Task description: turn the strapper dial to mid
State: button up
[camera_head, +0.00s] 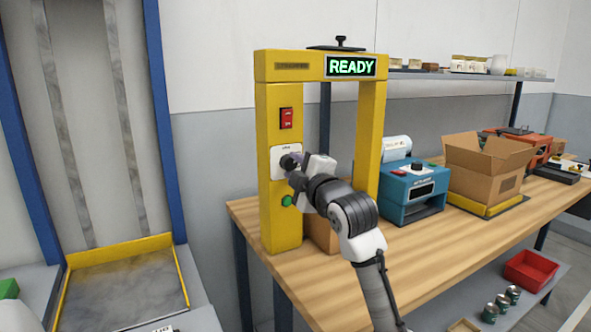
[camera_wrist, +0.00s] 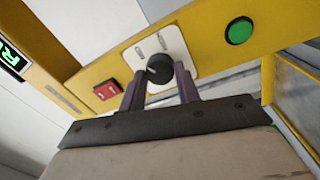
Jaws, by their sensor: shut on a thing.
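The strapper (camera_head: 281,218) is a yellow arch frame on the wooden bench, with a lit green READY display (camera_head: 351,67) at its top. Its dial (camera_head: 289,161) is a black knob on a white plate on the left post. In the wrist view the dial (camera_wrist: 159,69) sits between the two fingers of my gripper (camera_wrist: 160,78), which is shut on it. A light pointer line shows on the knob's face; the plate's markings are too small to read. In the head view my gripper (camera_head: 294,168) partly covers the dial.
A red switch (camera_head: 286,118) is above the dial and a green button (camera_head: 287,201) below it. A cardboard box stands behind my arm inside the arch. A blue machine (camera_head: 413,193) and an open carton (camera_head: 486,173) stand to the right on the bench.

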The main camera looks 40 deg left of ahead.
jog(key=o, duration=1)
jog(key=b+v, duration=0.2)
jog(key=v, duration=1.1)
jog(key=shift+s+d+b, duration=0.15)
jog(key=shift+d+b, duration=0.25)
